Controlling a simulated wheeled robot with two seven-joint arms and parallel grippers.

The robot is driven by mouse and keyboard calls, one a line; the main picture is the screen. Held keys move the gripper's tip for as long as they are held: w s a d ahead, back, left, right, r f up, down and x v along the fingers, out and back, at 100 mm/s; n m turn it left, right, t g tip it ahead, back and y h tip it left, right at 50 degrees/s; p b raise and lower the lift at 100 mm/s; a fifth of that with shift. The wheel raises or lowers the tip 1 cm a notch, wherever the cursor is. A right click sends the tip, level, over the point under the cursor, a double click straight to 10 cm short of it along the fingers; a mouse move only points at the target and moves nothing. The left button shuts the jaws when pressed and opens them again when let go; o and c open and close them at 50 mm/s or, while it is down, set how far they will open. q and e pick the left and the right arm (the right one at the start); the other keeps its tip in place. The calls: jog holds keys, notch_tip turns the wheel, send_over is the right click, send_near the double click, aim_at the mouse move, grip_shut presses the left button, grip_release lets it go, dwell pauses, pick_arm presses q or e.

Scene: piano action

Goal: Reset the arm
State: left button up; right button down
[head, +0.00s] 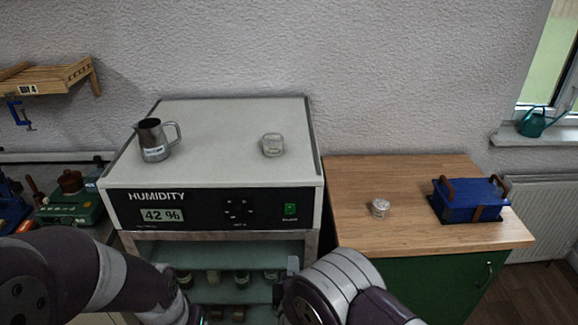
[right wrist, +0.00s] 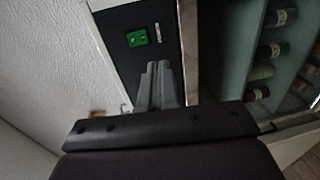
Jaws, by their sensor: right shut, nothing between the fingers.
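My right arm comes in at the bottom centre of the head view. Its gripper (head: 292,267) is in front of the cabinet's open lower bay, just below the front panel. In the right wrist view the grey fingers (right wrist: 157,75) are together, with nothing between them. They show over the dark panel, below the green switch (right wrist: 137,38). I cannot tell whether they touch it. My left arm crosses the lower left of the head view, and its gripper is not seen.
The humidity cabinet (head: 222,120) reads 42 % and bears a metal pitcher (head: 153,139) and a glass jar (head: 273,145). Bottles (head: 242,279) stand inside it. On the wooden counter (head: 410,176) are a small jar (head: 380,208) and a blue case (head: 470,201).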

jog(key=s+f+m+g+y, duration=0.2)
jog(key=s+f+m+g, duration=0.7)
jog(key=s+g, duration=0.15)
jog(key=s+d+r+m+g+h, duration=0.1)
jog(key=s+d+r+m+g, duration=0.1)
jog(key=s+d+r+m, duration=0.2)
jog(key=s+d+r+m+g+h, duration=0.1)
jog(key=s+d+r+m, duration=0.3)
jog(key=d+r, duration=0.5)
jog(key=d+g, duration=0.1)
jog(key=d, duration=0.2)
jog(key=shift+s+d+m+g, duration=0.25)
jog(key=shift+s+m+g, duration=0.05)
jog(key=shift+m+g, duration=0.1)
jog(key=shift+s+r, duration=0.1)
